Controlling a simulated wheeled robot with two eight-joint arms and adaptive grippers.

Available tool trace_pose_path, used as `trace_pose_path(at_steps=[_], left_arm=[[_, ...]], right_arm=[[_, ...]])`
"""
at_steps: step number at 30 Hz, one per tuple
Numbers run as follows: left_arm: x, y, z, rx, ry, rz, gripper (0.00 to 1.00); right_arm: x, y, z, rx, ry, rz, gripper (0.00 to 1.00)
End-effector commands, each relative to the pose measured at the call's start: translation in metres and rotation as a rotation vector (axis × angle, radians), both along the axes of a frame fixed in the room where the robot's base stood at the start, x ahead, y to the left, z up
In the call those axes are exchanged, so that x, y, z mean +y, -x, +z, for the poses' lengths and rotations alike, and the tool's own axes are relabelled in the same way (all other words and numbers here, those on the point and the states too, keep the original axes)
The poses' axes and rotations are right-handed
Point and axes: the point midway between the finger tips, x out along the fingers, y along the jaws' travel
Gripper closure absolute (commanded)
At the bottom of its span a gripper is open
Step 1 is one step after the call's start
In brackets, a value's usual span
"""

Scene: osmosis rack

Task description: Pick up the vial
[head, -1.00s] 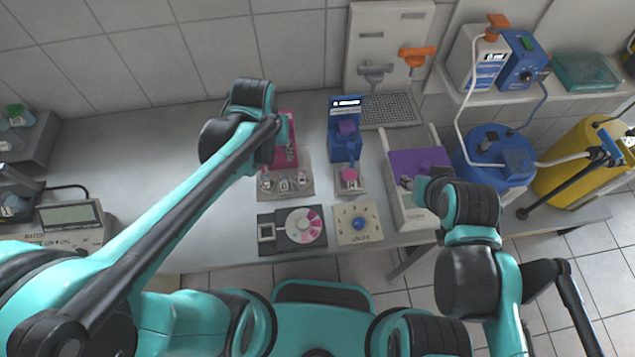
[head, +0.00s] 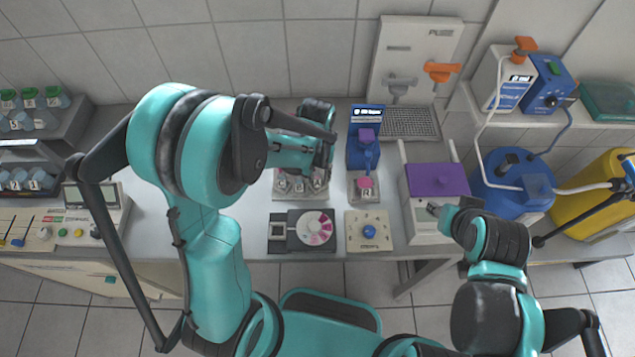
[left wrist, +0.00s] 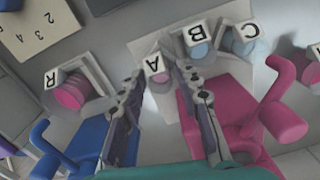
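In the left wrist view my left gripper (left wrist: 153,64) is open, with its fingertips apart on either side of a vial labelled A (left wrist: 156,72). Whether they touch it I cannot tell. Vials with blue contents labelled B (left wrist: 198,42) and C (left wrist: 242,40) stand beside it in a pale rack (left wrist: 140,48). A pink vial labelled R (left wrist: 68,90) sits in a separate holder, which shows in the head view (head: 365,190). In the head view my left wrist hides the left fingers and part of the rack (head: 290,192). My right gripper (head: 437,209) is beside the purple-topped box; its fingers are unclear.
A blue device (head: 364,150) and the purple-topped box (head: 437,180) stand right of the rack. A pink device shows in the left wrist view (left wrist: 225,110). A dial plate (head: 368,231) and a disc device (head: 302,231) lie in front. More vials stand on shelves at left (head: 32,98).

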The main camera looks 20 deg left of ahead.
Motion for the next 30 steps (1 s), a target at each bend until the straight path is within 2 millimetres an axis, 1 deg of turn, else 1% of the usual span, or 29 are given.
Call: trace_pose_path(at_steps=[1,3,9,10,11,12,13,24,28,30], left_arm=[[0.000,0.000,-0.006,0.000,0.000,0.000,0.67],[0.000,0.000,-0.008,0.000,0.000,0.000,0.67],[0.000,0.000,-0.008,0.000,0.000,0.000,0.67],[0.000,0.000,-0.008,0.000,0.000,0.000,0.72],[0.000,0.000,-0.008,0.000,0.000,0.000,0.80],[0.000,0.000,-0.008,0.000,0.000,0.000,0.90],[0.000,0.000,-0.007,0.000,0.000,0.000,0.96],[0.000,0.000,-0.006,-0.001,0.000,0.000,0.97],[0.000,0.000,0.002,-0.001,0.000,0.000,0.97],[0.000,0.000,0.011,-0.001,0.000,0.000,0.97]], right_arm=[[0.000,0.000,-0.003,0.000,0.000,0.000,0.61],[0.000,0.000,-0.003,0.000,0.000,0.000,0.61],[0.000,0.000,-0.002,0.000,0.000,0.000,0.61],[0.000,0.000,-0.002,0.000,0.000,0.000,0.61],[0.000,0.000,-0.002,0.000,0.000,0.000,0.61],[0.000,0.000,-0.002,0.000,0.000,0.000,0.61],[0.000,0.000,-0.002,0.000,0.000,0.000,0.61],[0.000,0.000,-0.001,0.000,0.000,0.000,0.61],[0.000,0.000,0.002,0.000,0.000,0.000,0.61],[0.000,0.000,0.005,0.000,0.000,0.000,0.61]])
